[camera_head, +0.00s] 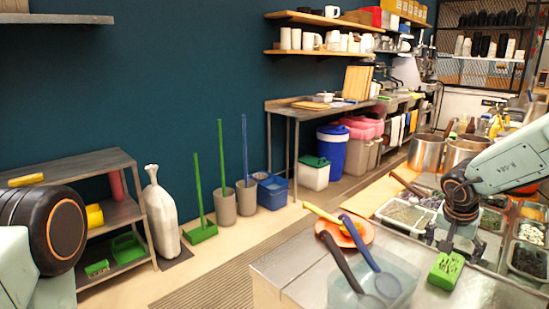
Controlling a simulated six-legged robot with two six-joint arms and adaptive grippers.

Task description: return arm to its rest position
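My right arm comes in from the right edge over the counter, and its gripper (448,243) points down beside the topping trays. The fingers are small and dark, so I cannot tell whether they are open or shut. A green block-like item (446,270) lies on the counter just below the gripper; I cannot tell whether they touch. My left arm shows only as a large dark joint and pale link at the left edge. Its gripper is out of the picture.
A clear container (389,287) with a dark and a blue ladle stands on the metal counter (290,266). An orange plate (345,232) sits behind it. Trays of toppings (408,214) and steel pots (426,153) line the right side. A shelf (85,165) stands at left.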

